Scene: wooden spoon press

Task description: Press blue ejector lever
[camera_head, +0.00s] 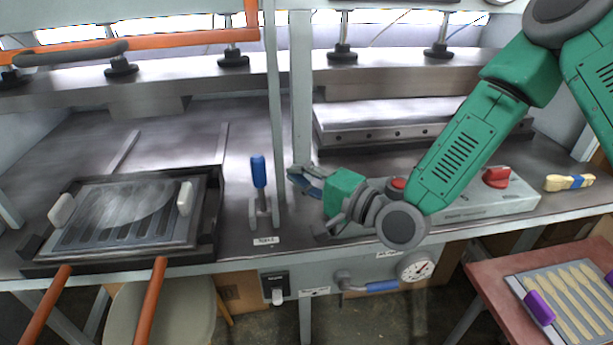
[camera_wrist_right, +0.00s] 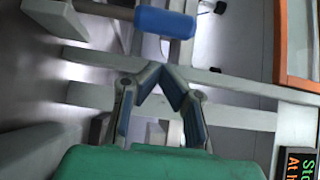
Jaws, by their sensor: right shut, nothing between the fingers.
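The ejector lever stands upright on the press table left of centre, with a blue handle (camera_head: 258,172) on a grey metal base. My right gripper (camera_head: 293,175) is just to the right of the handle in the head view, with a gap between them. Its fingers look shut and empty. In the right wrist view the blue handle (camera_wrist_right: 165,22) lies sideways at the top, beyond the fingertips (camera_wrist_right: 158,70) and apart from them. My left gripper is in neither view.
A dark mould tray (camera_head: 210,225) with white handles sits at left. Grey posts (camera_head: 302,100) rise behind the lever. A control box with red buttons (camera_head: 496,177) is at right, partly behind my right arm. A tray of wooden spoons (camera_head: 520,285) is at lower right.

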